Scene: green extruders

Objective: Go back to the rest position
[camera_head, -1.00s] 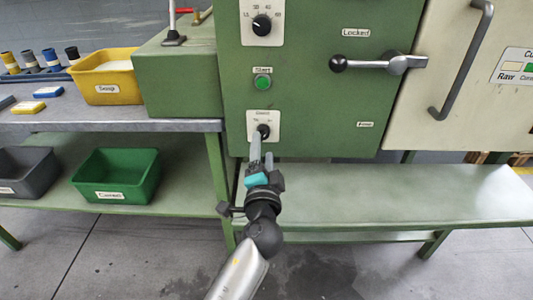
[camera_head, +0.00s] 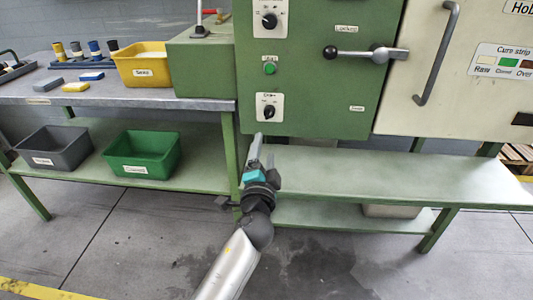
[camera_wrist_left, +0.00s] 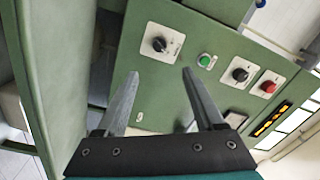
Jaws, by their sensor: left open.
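My left gripper (camera_head: 262,150) is in front of the green machine, just below its lower black knob (camera_head: 268,111). In the left wrist view the gripper (camera_wrist_left: 155,95) has its two grey fingers apart with nothing between them. That view shows the machine's green panel (camera_wrist_left: 150,100) beyond the fingertips, with a black knob (camera_wrist_left: 159,44) near the left finger. The gripper appears apart from the panel. My right gripper is in neither view.
The workbench (camera_head: 215,103) at left carries a yellow bin (camera_head: 143,70). Grey (camera_head: 55,150) and green (camera_head: 142,158) bins stand on its lower shelf. A low green bench (camera_head: 400,175) runs below the machine. A lever (camera_head: 365,53) sticks out from the machine's front.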

